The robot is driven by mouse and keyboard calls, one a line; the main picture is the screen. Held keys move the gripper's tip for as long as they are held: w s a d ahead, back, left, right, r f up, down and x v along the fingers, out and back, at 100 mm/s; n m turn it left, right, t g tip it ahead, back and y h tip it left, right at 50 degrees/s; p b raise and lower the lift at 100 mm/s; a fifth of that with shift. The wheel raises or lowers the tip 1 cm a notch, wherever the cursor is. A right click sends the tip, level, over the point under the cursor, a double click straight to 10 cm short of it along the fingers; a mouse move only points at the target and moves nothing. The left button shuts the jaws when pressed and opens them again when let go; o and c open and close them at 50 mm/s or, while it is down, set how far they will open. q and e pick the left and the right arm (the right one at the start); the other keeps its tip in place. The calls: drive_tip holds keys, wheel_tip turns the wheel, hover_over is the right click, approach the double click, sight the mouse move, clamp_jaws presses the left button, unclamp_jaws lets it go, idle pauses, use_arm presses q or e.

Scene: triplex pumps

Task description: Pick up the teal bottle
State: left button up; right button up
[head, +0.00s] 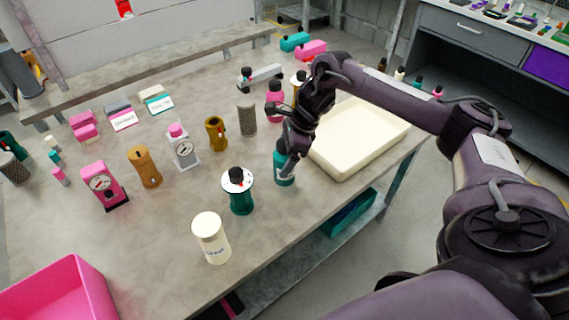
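The teal bottle (285,176) stands near the front right edge of the table, left of a cream tray. Its upper part is hidden by my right gripper (288,143), which comes down from above and the right and reaches its top. Whether the fingers are closed on the bottle or only beside it is hard to tell. A second teal item, a pump-like container with a white round top (239,192), stands to its left. My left gripper is not in view.
A cream tray (345,172) lies right of the bottle. A cream jar (211,238) stands in front left and a pink bin (60,293) at the lower left. Grey (247,119), pink (104,186) and brown (145,168) items stand behind and left.

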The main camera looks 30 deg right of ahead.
drive_tip(key=c, duration=1.2)
drive_tip(key=shift+w, duration=0.1)
drive_tip(key=shift+c, duration=0.3)
drive_tip(key=shift+r, duration=0.2)
